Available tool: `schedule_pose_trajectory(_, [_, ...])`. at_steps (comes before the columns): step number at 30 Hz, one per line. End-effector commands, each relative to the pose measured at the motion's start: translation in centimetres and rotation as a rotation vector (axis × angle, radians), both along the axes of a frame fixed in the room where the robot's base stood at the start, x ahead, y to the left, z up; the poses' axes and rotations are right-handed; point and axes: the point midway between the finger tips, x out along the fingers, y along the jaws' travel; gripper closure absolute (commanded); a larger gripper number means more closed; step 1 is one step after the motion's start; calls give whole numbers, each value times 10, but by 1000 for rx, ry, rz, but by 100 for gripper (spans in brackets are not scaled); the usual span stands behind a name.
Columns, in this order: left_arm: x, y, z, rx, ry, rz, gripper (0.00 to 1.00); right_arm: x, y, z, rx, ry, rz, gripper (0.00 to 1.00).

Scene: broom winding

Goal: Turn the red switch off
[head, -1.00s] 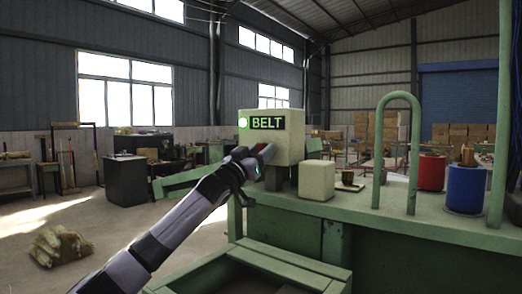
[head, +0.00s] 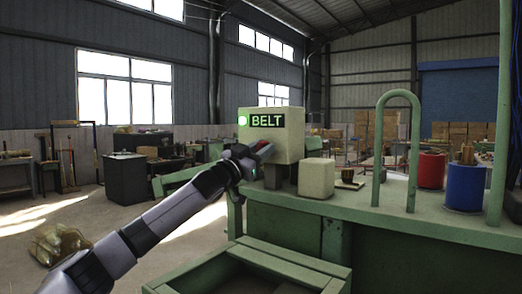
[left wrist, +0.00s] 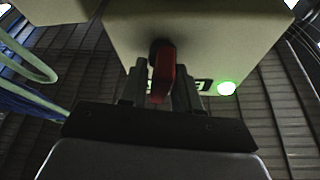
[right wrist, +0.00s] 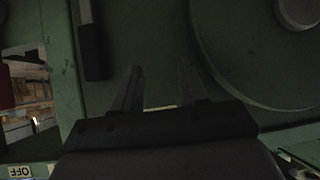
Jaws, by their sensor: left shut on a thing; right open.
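The red switch (left wrist: 162,75) is a small lever on the face of a cream box (left wrist: 205,30). In the left wrist view it sits between the two fingers of my left gripper (left wrist: 160,82), which are shut on it. In the head view the box (head: 285,145) shows a lit green lamp (head: 242,121) and a "BELT" sign (head: 267,120). There my left gripper (head: 255,158) is at the box's lower front and mostly hides the switch, with a little red showing. My right gripper (right wrist: 157,80) is open and empty, in front of a dark green surface.
A green machine bench (head: 350,205) carries a pale block (head: 316,178), a green hoop (head: 378,150), and red (head: 431,171) and blue (head: 465,188) cylinders. In the right wrist view are a black handle (right wrist: 94,52), a round disc (right wrist: 265,45) and an "OFF" label (right wrist: 20,171).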

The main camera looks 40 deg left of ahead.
Motion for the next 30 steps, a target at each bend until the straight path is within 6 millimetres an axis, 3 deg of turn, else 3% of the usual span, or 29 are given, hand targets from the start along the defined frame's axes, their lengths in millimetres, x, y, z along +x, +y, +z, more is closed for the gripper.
schedule_pose_trajectory(30, [0,-2,-1,772,84,2,99,0,0,0,0,-1,0,57])
